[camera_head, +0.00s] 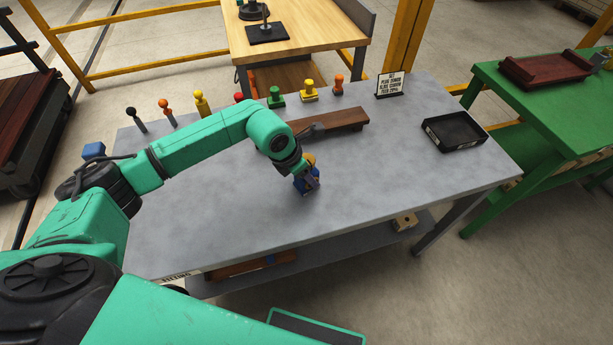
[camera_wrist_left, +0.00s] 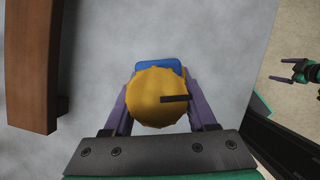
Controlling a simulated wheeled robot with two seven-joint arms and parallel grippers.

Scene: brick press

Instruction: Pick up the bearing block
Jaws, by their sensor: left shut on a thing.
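The bearing block appears to be the blue piece with a round yellow top (camera_head: 310,161), standing on the grey table (camera_head: 400,185) near its front middle. My left gripper (camera_head: 307,178) reaches down over it and is shut on it. In the left wrist view the yellow top (camera_wrist_left: 158,97) with a dark slot sits between the two purple fingers, and a strip of blue (camera_wrist_left: 158,64) shows behind it. The fingers hide its lower part, so I cannot tell whether it touches the table. My right gripper (camera_wrist_left: 280,70) shows small at the right of the wrist view, fingers apart and empty.
A brown wooden board (camera_head: 345,119) lies behind the gripper. Several coloured knobbed pieces stand along the back edge, with a sign (camera_head: 390,84). A black tray (camera_head: 454,132) is at the right, a blue block (camera_head: 93,150) at the far left. The front right is clear.

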